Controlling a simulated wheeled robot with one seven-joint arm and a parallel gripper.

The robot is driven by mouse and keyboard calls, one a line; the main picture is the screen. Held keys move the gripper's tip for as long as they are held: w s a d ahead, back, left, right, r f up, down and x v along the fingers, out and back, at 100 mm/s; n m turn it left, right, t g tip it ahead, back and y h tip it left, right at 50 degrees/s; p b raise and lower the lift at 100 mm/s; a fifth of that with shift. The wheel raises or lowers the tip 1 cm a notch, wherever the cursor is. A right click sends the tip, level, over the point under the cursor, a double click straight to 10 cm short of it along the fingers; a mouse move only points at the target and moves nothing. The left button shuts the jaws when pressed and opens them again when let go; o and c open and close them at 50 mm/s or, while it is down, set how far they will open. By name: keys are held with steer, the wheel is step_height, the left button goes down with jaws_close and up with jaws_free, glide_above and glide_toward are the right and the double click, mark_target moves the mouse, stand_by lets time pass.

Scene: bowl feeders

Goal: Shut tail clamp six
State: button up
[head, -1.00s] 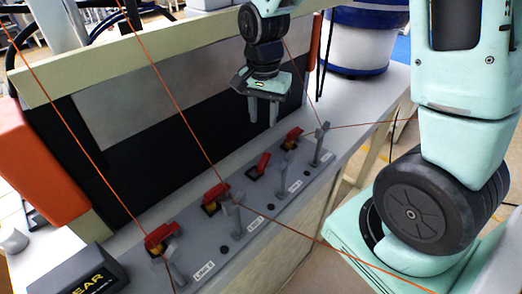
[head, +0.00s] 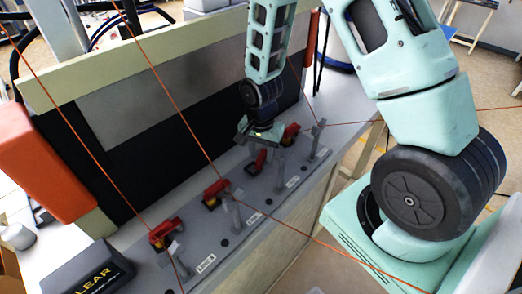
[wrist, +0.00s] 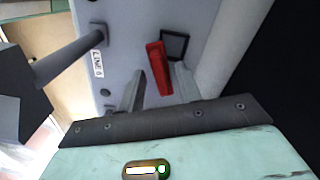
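Several red clamp handles stand in a row along the grey strip (head: 232,244). My gripper (head: 264,158) points down over the third red handle from the near end (head: 258,163). The wrist view shows this red handle (wrist: 158,68) beside a dark square opening, close ahead of my gripper (wrist: 160,90). The fingers are apart, one on each side of the handle in the picture. I cannot tell whether they touch it. A small label (wrist: 97,63) near this clamp seems to read LINE 6, but it is hard to read.
Grey posts (head: 232,214) stand along the strip's front side, one near each clamp. A dark panel (head: 115,165) rises close behind. Orange cords (head: 190,128) cross the head view. A black box (head: 88,277) lies at the near left.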

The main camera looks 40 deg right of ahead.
jaws_close()
steer(key=shift+w+a+f+m+b, duration=0.15)
steer(key=shift+w+m+b, duration=0.25)
steer(key=shift+m, duration=0.5)
steer(key=m, duration=0.2)
steer(key=shift+w+a+m, duration=0.1)
steer(key=shift+w+m, duration=0.25)
steer(key=shift+m, duration=0.05)
jaws_free()
steer(key=shift+r, duration=0.2)
step_height(320, 180, up, 17)
steer(key=b, duration=0.3)
steer(key=shift+r, duration=0.15)
